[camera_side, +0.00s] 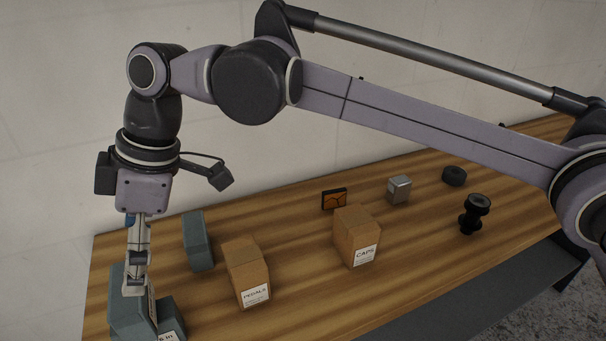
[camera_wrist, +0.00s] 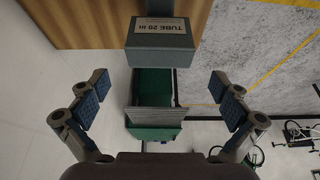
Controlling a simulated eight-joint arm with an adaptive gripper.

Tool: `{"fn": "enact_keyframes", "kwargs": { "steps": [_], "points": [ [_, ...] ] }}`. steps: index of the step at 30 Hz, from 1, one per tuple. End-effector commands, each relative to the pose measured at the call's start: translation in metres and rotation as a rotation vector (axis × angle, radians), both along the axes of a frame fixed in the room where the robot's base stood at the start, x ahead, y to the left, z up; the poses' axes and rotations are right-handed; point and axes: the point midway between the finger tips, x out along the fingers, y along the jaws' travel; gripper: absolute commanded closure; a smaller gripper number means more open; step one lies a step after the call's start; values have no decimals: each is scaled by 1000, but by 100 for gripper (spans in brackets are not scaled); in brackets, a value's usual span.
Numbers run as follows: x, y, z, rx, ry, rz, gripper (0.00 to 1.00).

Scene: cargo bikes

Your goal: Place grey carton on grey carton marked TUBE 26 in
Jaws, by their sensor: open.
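In the side view, grey-teal cartons stand at the table's front left corner. One carton (camera_side: 120,316) is behind my gripper (camera_side: 134,290) in the picture, and a labelled one (camera_side: 168,318) shows just right of it, its label cut to "in". I cannot tell whether they touch or are stacked. Another grey carton (camera_side: 198,242) stands farther back. In the wrist view, a grey carton (camera_wrist: 160,58) bears a label that looks like TUBE 20 in; the digits are unclear. My gripper (camera_wrist: 159,85) is open, its fingers spread wide to either side of the view below this carton.
A PEDALS box (camera_side: 246,268) and a CAPS box (camera_side: 356,238) stand right of the cartons. Farther along are an orange-black item (camera_side: 334,199), a small grey box (camera_side: 399,189) and black parts (camera_side: 474,213). A green bin (camera_wrist: 152,82) lies beyond the table edge.

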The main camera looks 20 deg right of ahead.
Motion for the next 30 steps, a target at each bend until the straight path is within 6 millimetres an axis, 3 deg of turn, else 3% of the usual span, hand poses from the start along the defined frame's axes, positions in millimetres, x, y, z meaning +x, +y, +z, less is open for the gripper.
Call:
{"fn": "enact_keyframes", "kwargs": {
  "steps": [3, 10, 14, 17, 22, 30],
  "points": [
    [1, -7, 17, 0, 0, 0, 0],
    [1, -15, 32, 0, 0, -4, 0],
    [13, -36, 40, 1, -5, -62, 0],
    [30, -71, 47, 6, -13, -159, 0],
    [53, -153, 56, 18, -29, -377, 0],
    [53, -285, 48, 47, -61, -722, 0]
  ]
}}
